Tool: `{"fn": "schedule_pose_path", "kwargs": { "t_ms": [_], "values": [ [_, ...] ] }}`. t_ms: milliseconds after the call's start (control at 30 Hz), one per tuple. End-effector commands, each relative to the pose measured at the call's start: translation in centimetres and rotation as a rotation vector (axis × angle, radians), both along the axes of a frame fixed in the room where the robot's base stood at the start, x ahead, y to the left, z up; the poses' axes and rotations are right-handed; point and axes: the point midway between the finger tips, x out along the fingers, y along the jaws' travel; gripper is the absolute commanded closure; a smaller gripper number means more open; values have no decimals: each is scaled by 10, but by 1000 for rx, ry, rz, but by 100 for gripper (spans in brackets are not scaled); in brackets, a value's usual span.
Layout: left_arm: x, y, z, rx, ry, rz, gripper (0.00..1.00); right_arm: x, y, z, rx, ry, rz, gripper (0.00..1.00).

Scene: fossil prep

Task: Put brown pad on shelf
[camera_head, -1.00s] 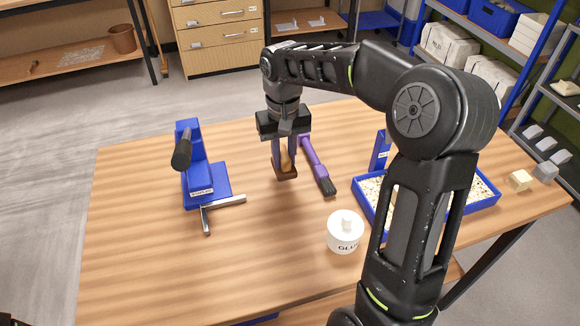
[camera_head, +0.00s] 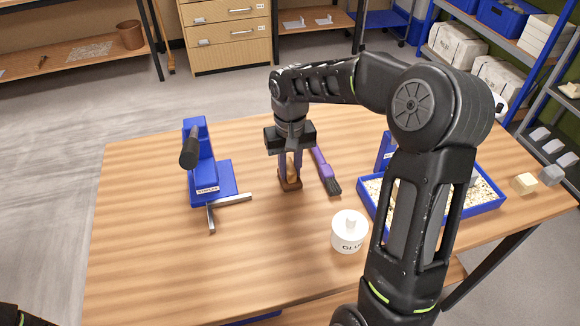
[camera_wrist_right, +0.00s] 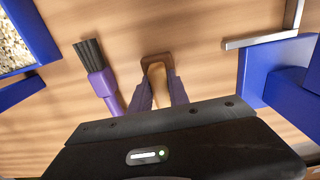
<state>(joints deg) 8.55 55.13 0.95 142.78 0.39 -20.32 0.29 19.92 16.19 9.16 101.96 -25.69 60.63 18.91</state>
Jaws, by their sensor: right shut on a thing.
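The brown pad (camera_head: 290,184) is a small dark-brown block with a tan grip. It is upright below my right gripper (camera_head: 290,172), near the middle of the wooden table. In the right wrist view the brown pad (camera_wrist_right: 155,60) shows at the fingertips, its tan grip between the two purple-grey fingers of my right gripper (camera_wrist_right: 160,92). The right gripper is shut on this grip. I cannot tell whether the pad touches the table. The shelves at the back left include a wooden shelf (camera_head: 30,66); a blue-framed metal shelf (camera_head: 466,27) stands at right. My left gripper is not in view.
A purple brush (camera_head: 325,172) lies just right of the pad. A blue stand (camera_head: 208,170) with metal feet is to the left. A white glue pot (camera_head: 349,232) and a blue tray (camera_head: 488,203) of chips are at right. The table's front left (camera_head: 150,260) is clear.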

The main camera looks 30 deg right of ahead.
Motion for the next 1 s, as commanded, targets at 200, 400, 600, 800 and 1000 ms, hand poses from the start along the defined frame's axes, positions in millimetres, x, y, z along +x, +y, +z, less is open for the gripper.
{"fn": "schedule_pose_path", "kwargs": {
  "t_ms": [200, 400, 600, 800, 1000],
  "values": [
    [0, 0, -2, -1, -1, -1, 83, 0, 0, -2, 0, 0, 0, 69],
    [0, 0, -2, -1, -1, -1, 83, 0, 0, -2, 0, 0, 0, 57],
    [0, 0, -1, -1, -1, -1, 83, 0, 0, -1, 0, 0, 0, 57],
    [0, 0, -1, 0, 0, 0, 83, 1, -1, 10, -2, -4, -1, 57],
    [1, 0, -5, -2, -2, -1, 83, 1, 0, 44, -2, -6, 0, 57]
  ]
}}
